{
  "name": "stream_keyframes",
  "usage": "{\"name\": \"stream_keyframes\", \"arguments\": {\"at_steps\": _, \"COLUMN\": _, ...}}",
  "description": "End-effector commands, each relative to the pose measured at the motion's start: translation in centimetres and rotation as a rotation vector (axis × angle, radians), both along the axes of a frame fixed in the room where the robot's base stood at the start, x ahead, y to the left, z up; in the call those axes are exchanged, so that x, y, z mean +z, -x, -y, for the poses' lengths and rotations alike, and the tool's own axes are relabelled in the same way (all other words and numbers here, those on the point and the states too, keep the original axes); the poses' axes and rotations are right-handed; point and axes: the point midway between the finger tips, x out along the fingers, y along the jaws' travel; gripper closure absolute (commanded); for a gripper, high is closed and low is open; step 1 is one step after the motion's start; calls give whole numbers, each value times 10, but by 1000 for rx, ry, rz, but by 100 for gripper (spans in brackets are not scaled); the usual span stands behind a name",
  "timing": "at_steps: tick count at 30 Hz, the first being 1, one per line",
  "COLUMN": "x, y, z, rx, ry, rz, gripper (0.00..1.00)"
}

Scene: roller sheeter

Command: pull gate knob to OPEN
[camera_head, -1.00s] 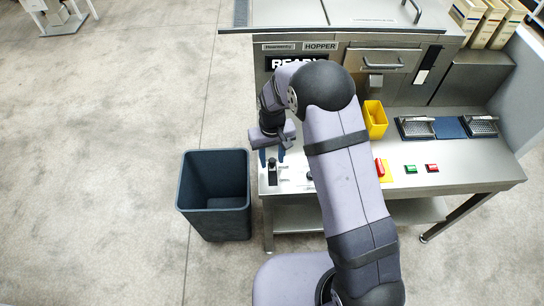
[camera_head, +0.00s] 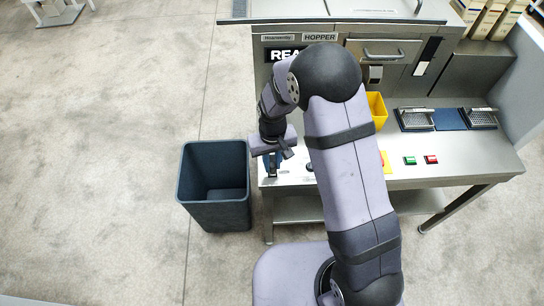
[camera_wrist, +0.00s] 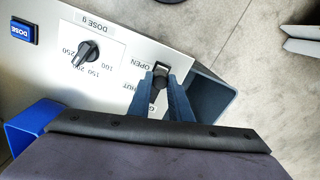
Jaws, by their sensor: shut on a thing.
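The gate knob is a small black handle on the pale panel at the front left of the bench. In the wrist view the gate knob (camera_wrist: 161,69) stands beside the word OPEN, with SHUT further down the panel. My gripper (camera_wrist: 163,82) has its two blue fingers shut on the knob, one on each side. The fingers hide the knob's lower part. In the head view my gripper (camera_head: 272,163) is low over the bench's left corner, and the knob is mostly hidden between the fingers.
A dark bin (camera_head: 213,205) stands on the floor left of the bench. The dose dial (camera_wrist: 88,52) and blue DOSE button (camera_wrist: 22,32) share the panel. A yellow container (camera_head: 377,109), a green button (camera_head: 410,160) and a red button (camera_head: 431,159) are to the right.

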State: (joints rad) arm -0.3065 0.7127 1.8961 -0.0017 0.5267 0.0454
Motion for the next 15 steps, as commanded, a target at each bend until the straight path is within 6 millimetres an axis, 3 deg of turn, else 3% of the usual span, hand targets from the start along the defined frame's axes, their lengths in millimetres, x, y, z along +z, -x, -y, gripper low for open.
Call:
{"name": "stream_keyframes", "arguments": {"at_steps": 6, "x": -1, "y": 4, "z": 0, "rx": -1, "ry": 2, "rz": -11, "gripper": 100}}
{"name": "stream_keyframes", "arguments": {"at_steps": 7, "x": -1, "y": 4, "z": 0, "rx": -1, "ry": 2, "rz": -11, "gripper": 77}}
{"name": "stream_keyframes", "arguments": {"at_steps": 9, "x": -1, "y": 4, "z": 0, "rx": -1, "ry": 2, "rz": -12, "gripper": 63}}
{"name": "stream_keyframes", "arguments": {"at_steps": 15, "x": -1, "y": 3, "z": 0, "rx": 0, "ry": 1, "rz": -8, "gripper": 63}}
